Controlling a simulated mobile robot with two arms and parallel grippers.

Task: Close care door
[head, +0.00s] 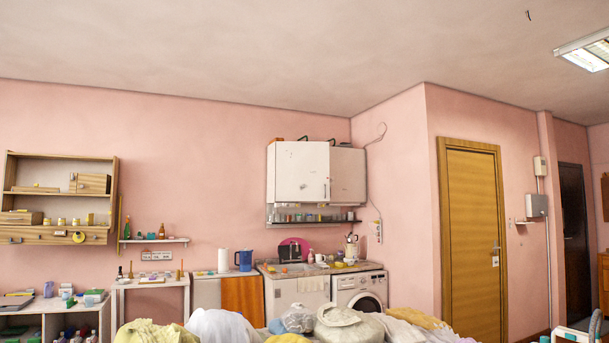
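I cannot tell which door is the care door. A washing machine (347,283) with a round front door (366,304) stands under the counter at the back; its door looks shut, and its lower part is hidden behind piled cloth. A yellow wooden room door (472,235) in the pink wall on the right looks shut. A white wall cabinet (299,172) hangs above the sink, with its front panels apparently shut. Neither of my grippers is in view.
Piled cloths and bags (220,326) fill the bottom middle foreground. A wooden wall shelf (60,235) and white side tables (150,283) stand at the left. A dark doorway or door (574,240) is at the far right. Floor is mostly hidden.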

